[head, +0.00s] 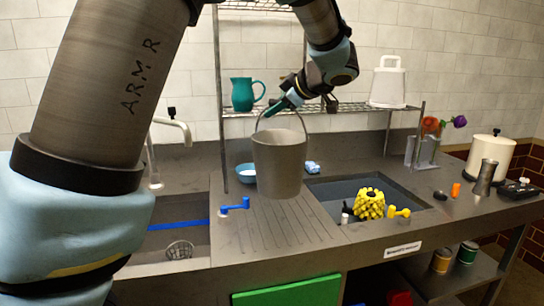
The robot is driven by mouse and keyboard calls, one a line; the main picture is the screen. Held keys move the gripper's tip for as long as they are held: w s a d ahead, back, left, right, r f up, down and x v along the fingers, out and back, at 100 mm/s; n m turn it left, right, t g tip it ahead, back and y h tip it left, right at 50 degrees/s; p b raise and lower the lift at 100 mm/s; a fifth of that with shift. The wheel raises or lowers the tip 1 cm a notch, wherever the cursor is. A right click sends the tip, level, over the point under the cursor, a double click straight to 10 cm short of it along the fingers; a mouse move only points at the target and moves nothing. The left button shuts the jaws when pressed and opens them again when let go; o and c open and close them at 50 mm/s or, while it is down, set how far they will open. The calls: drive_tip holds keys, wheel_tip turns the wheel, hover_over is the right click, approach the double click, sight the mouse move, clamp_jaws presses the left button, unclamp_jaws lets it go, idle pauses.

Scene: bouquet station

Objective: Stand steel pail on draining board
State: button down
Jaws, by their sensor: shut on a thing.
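The steel pail (279,165) is a grey bucket with a raised wire handle. It hangs upright in the middle of the head view. My gripper (272,110) is shut on the pail's handle, above its rim. The draining board (262,229) is the ribbed steel area between the two sinks. The pail is in front of its back part in the picture; I cannot tell whether its base touches the board. The pail hides part of the board behind it.
A blue tap-like handle (234,206) sits at the board's left edge. A blue bowl (246,173) and a blue sponge-like item (312,167) lie behind. The right sink (335,190) holds a yellow bumpy object (370,203). A teal jug (246,94) stands on the wire shelf. The board's front is clear.

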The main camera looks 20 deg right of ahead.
drive_tip(key=p, duration=0.1)
approach(275, 143)
drive_tip(key=shift+w+a+f, duration=0.85)
drive_tip(key=shift+w+a, duration=0.1)
drive_tip(key=shift+a, duration=0.15)
drive_tip(key=shift+w+a+f, duration=0.9)
drive_tip(key=shift+w+a, duration=0.05)
drive_tip(key=shift+a, duration=0.15)
drive_tip(key=c, duration=0.7)
unclamp_jaws()
drive_tip(key=shift+f, duration=0.15)
